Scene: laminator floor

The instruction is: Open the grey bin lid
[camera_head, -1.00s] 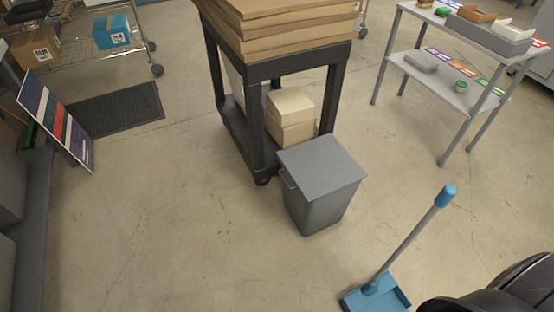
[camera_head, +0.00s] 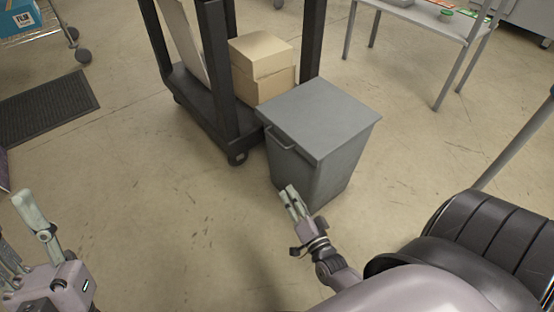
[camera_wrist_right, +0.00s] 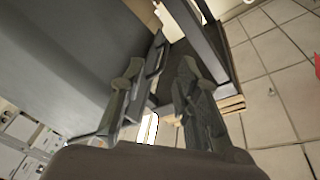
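The grey bin (camera_head: 318,165) stands on the floor with its flat lid (camera_head: 318,115) lying shut on top. A grey handle (camera_head: 283,141) sticks out from its left side, just below the lid. My right gripper (camera_head: 291,192) is in front of the bin, below the handle in the picture. In the right wrist view, the two fingers of this gripper (camera_wrist_right: 158,72) are apart and empty. The bin wall (camera_wrist_right: 60,60) fills the left of that view, with the handle (camera_wrist_right: 156,54) just beyond the fingers. My left gripper (camera_head: 18,225) is at the lower left, its fingers spread, partly cut off.
A black cart (camera_head: 219,70) with cardboard boxes (camera_head: 262,62) stands close behind and left of the bin. A grey table (camera_head: 420,20) is at the upper right. A dark mat (camera_head: 45,105) lies at the left. The floor left of the bin is clear.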

